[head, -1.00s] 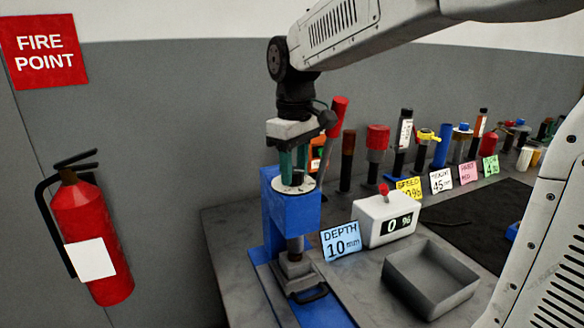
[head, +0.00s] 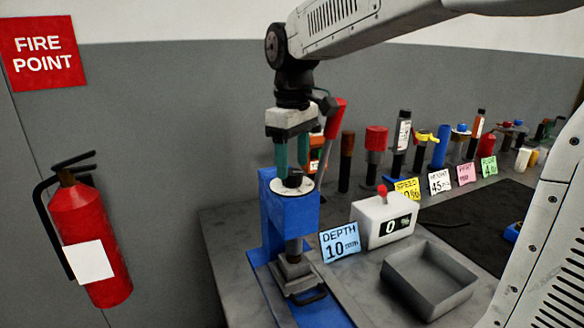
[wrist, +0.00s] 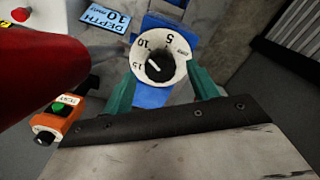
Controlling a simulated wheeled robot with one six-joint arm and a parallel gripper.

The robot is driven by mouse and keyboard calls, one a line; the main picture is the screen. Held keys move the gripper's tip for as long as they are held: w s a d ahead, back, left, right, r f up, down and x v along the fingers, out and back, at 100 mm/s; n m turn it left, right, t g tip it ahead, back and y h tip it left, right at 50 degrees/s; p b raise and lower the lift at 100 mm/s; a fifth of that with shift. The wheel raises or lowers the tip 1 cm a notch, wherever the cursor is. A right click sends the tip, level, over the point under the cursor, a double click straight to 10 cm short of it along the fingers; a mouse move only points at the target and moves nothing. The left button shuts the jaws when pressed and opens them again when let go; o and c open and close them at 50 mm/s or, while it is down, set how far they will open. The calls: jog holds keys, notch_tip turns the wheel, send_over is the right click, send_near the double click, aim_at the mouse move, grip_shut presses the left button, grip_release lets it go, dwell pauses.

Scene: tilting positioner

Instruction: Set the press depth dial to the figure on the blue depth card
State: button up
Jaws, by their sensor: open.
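The press (head: 290,213) is a blue block on a column, with the white depth dial (head: 307,186) on top. In the wrist view the dial (wrist: 178,77) shows 5, 10 and 15 around a black knob (wrist: 160,66). The knob's white mark lies on its left side, towards 15; I cannot read its exact setting. The blue depth card (head: 340,242) reads DEPTH 10 mm and also shows in the wrist view (wrist: 103,18). My gripper (head: 292,170) is open above the dial, its teal fingers either side of the knob, apparently clear of it.
A white box (head: 384,219) with a red top button displays 0 %. A grey tray (head: 430,283) stands at front right. A red handle (head: 335,118) rises close behind my gripper. An orange button box (wrist: 62,117) shows beside my fingers. Other cards and several tools line the back.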

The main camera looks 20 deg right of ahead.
aim_at(293, 172)
notch_tip(293, 172, up, 6)
jog(key=shift+f, duration=0.15)
dwell(0.5)
jog(key=s+a+r+m, duration=0.1)
jog(key=s+a, duration=0.1)
jog(key=s, duration=0.3)
jog(key=s+d+f+m, duration=0.2)
jog(key=s+f, duration=0.5)
jog(key=s, duration=0.2)
jog(key=s+d+f+m+t, duration=0.1)
jog(key=s+d+f+m, duration=0.1)
jog(key=s+f, duration=0.6)
jog(key=shift+s+d+m, duration=0.2)
jog(key=shift+s+m, duration=0.6)
jog(key=shift+s, duration=0.15)
